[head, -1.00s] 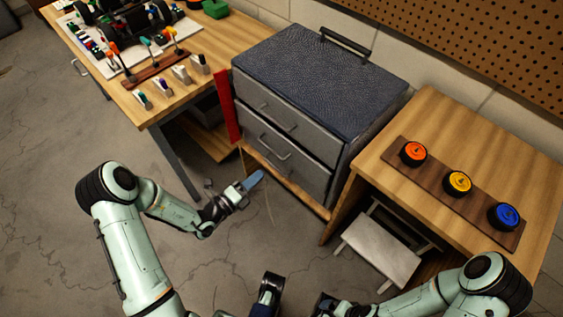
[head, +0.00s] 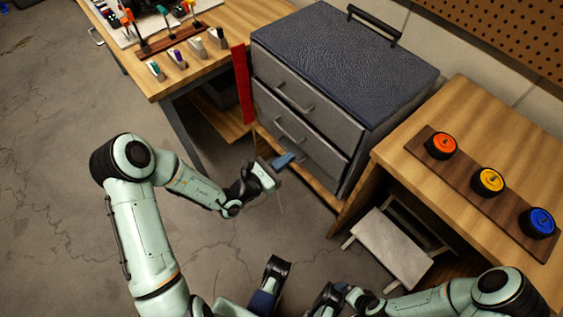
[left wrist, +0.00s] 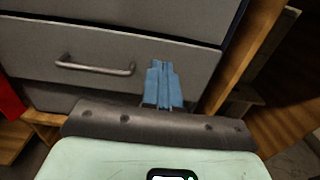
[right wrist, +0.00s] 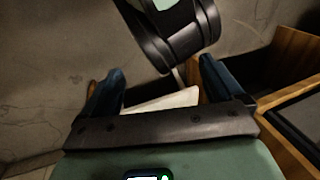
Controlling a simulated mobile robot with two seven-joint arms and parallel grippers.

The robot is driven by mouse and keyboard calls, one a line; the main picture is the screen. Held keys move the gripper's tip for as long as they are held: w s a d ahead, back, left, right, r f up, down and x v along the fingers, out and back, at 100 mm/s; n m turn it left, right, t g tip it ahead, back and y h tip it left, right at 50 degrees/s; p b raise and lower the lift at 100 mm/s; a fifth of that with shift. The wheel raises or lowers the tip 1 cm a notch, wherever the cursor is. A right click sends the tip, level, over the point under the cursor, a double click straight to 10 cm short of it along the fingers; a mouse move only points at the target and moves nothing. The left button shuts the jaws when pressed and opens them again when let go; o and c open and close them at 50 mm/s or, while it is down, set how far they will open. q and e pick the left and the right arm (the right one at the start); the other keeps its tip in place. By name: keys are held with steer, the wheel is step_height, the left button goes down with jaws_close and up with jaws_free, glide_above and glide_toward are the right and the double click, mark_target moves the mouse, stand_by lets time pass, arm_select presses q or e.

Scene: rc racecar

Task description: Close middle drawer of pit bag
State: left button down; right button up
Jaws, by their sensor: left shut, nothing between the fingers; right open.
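The pit bag (head: 345,55) is a grey drawer cabinet with a dark textured top. Its middle drawer (head: 305,140), with a bar handle, seems to stand slightly out below the upper drawer (head: 300,85). In the left wrist view this drawer (left wrist: 110,40) shows a dark gap along its upper edge. My left gripper (head: 285,160) is shut and empty, its blue fingers in front of the drawer's lower part, right of the handle (left wrist: 95,66). I cannot tell whether they touch. My right gripper (right wrist: 162,70) is open and empty, away from the cabinet.
A workbench (head: 235,28) with tools stands left of the cabinet. The floor in front is clear.

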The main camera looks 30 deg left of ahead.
mark_target(315, 138)
arm_select(q)
steer(key=b+x, duration=0.2)
steer(key=x, duration=0.6)
steer(key=shift+f, duration=0.1)
steer(key=shift+w+d, duration=0.35)
steer(key=shift+w, duration=0.25)
arm_select(e)
steer(key=shift+t+h, duration=0.4)
steer(key=shift+t, duration=0.3)
steer(key=w+f, duration=0.1)
steer(key=w+d+f, duration=0.1)
steer(key=w+d, duration=0.1)
steer(key=w, duration=0.1)
steer(key=shift+f, duration=0.4)
arm_select(q)
steer(key=shift+w+d+r, duration=0.15)
steer(key=shift+w+r, duration=0.1)
steer(key=shift+w, duration=0.1)
steer(key=shift+w+d+p, duration=0.25)
steer(key=shift+w+p, duration=0.25)
steer(key=shift+w, duration=0.3)
arm_select(e)
steer(key=shift+s+a+r+g, duration=0.3)
steer(key=shift+s+r, duration=0.15)
steer(key=shift+r, duration=0.25)
